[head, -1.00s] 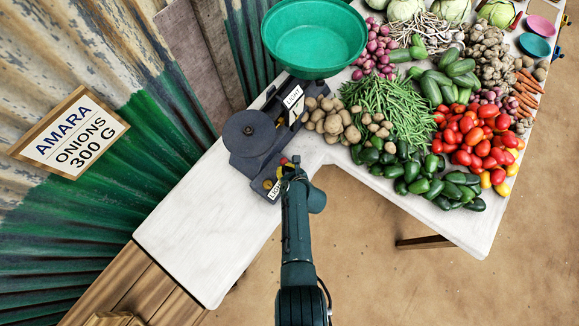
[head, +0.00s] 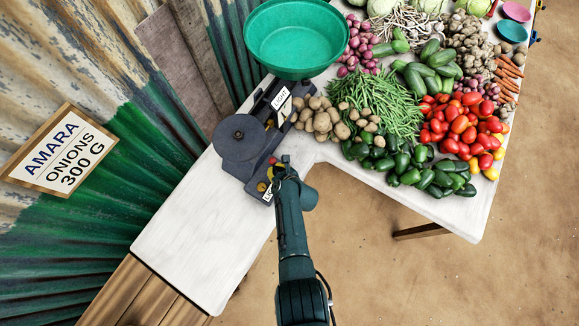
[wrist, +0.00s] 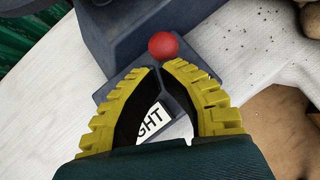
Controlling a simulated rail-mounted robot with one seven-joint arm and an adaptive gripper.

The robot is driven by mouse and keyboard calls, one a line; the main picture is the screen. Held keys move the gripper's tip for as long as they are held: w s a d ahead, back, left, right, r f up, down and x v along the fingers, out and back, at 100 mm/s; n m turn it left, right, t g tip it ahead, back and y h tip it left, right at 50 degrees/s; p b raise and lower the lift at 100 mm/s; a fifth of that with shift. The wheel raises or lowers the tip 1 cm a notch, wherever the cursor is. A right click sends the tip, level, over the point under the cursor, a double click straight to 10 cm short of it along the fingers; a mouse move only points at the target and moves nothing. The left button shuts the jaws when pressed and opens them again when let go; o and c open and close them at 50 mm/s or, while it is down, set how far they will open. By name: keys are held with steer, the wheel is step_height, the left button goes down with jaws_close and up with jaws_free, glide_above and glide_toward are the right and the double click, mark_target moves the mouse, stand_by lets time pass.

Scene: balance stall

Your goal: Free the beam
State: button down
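The balance scale (head: 248,172) stands on the white table. It has a dark round plate (head: 240,136) on its left and a green basin (head: 307,38) at its upper right. White labels reading LIGHT mark both ends; one label (wrist: 151,124) shows partly between my fingers in the wrist view. A red ball knob (wrist: 163,46) sits on the dark housing just beyond my fingertips. My gripper (wrist: 160,68) has yellow ribbed fingers with tips nearly together and nothing visible held between them. Whether the tips touch the knob cannot be told. In the head view my gripper (head: 279,170) covers part of the scale's near end.
Potatoes (head: 318,122), green beans (head: 375,103), green peppers (head: 415,170) and tomatoes (head: 462,128) lie close right of the scale. A sign (head: 60,150) reads AMARA ONIONS 300 G on the corrugated wall. The near table end (head: 190,235) is clear.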

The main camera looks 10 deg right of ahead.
steer(key=p+v, duration=0.8)
steer(key=v, duration=0.4)
steer(key=shift+s+a+r, duration=0.25)
steer(key=shift+s+r, duration=0.05)
steer(key=shift+s, duration=0.1)
